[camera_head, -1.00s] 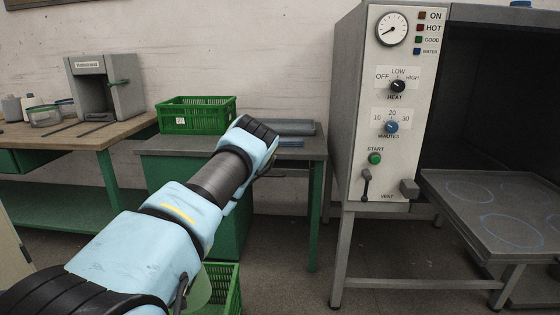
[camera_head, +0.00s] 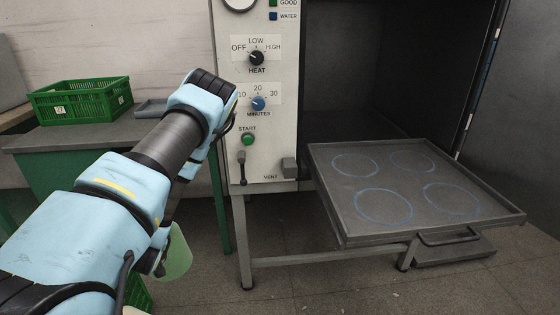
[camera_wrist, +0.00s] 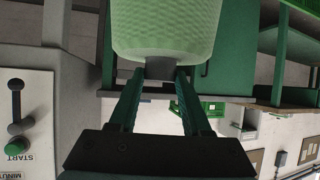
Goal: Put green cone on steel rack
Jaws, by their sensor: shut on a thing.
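The green cone (camera_wrist: 165,28) is pale green with a textured surface. My gripper (camera_wrist: 158,74) is shut on it, with the cone between and beyond the fingertips in the wrist view. In the head view part of the cone (camera_head: 177,256) shows low beside my arm; the arm hides the rest of it and most of the gripper. The steel rack (camera_head: 335,218) is a grey low-rimmed tray pulled out of the cabinet at the right. It is empty, with several blue circles marked on it. The cone is left of the rack and apart from it.
The steamer cabinet (camera_head: 272,160) has dials, a green start button and a lever on its front, between my arm and the rack. Its dark chamber (camera_head: 350,70) is open, with the door (camera_head: 520,120) swung right. A green crate (camera_head: 80,103) stands on a bench at left.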

